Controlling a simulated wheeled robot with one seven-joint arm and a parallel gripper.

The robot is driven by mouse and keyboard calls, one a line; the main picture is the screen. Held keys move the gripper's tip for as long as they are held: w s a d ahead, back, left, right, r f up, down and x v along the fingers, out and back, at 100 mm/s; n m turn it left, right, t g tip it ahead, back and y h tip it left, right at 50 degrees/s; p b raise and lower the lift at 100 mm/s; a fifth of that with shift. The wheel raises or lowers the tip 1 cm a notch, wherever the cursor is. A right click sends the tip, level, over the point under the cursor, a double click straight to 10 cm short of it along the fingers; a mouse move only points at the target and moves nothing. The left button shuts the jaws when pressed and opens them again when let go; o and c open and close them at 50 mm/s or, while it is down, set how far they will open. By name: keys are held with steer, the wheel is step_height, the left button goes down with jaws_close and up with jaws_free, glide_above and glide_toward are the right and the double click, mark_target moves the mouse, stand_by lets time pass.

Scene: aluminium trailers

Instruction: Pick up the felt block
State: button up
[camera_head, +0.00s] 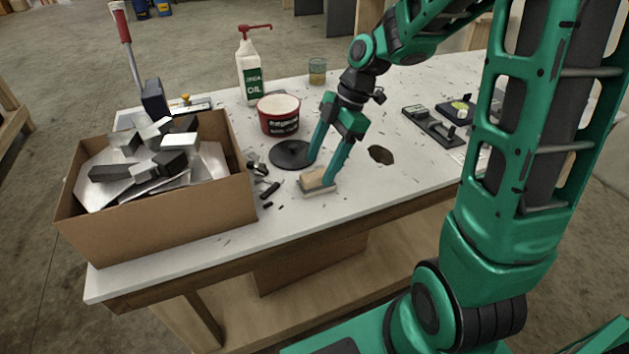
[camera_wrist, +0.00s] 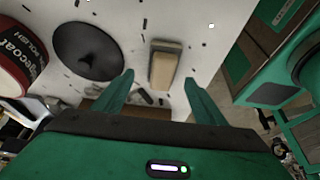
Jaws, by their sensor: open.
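The felt block (camera_head: 313,179) is a small tan block with a pale grey base, lying on the white tabletop near its front edge. In the wrist view the felt block (camera_wrist: 163,68) lies ahead of my fingertips, between their lines. My gripper (camera_head: 327,163) is open, with one finger on each side of the block's area in the head view; its right finger hides part of the block's right end. In the wrist view my gripper (camera_wrist: 159,80) has its fingers spread wide with nothing between the tips.
A black disc (camera_head: 293,153) lies just behind the block, with a red-and-white tub (camera_head: 279,115) beyond. Dark scraps (camera_head: 268,188) lie to the left, beside a cardboard box (camera_head: 160,222) of metal offcuts. A white oil bottle (camera_head: 248,72) stands at the back. The tabletop right of the block is mostly clear.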

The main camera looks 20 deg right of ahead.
mark_target(317, 174)
steer(key=x, duration=0.4)
steer(key=shift+s+f, duration=0.2)
steer(key=c, duration=1.3)
steer(key=shift+r, duration=0.1)
step_height(317, 174, up, 10)
steer(key=shift+f, duration=0.1)
